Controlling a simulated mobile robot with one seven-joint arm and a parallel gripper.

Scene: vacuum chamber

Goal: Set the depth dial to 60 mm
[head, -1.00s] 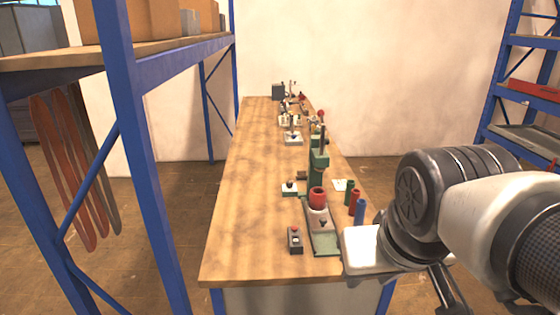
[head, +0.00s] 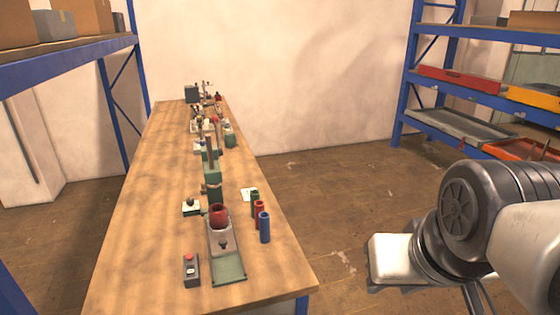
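A green press-like machine (head: 213,178) stands upright on the wooden bench, with a red cup (head: 218,214) at its foot. To its left is a small white plate with a dark knob (head: 191,204); it may be the depth dial, but its marks are too small to read. My gripper end (head: 396,262) shows at the lower right, in front of open floor and apart from the bench. Its fingers are mostly hidden or out of frame, so I cannot tell whether it is open or holds anything.
A control box with a red button (head: 191,269) sits near the bench front. Green, red and blue cylinders (head: 264,227) stand right of the machine. More devices line the far bench (head: 150,200). Shelves (head: 455,85) stand at right and left. Floor right of the bench is clear.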

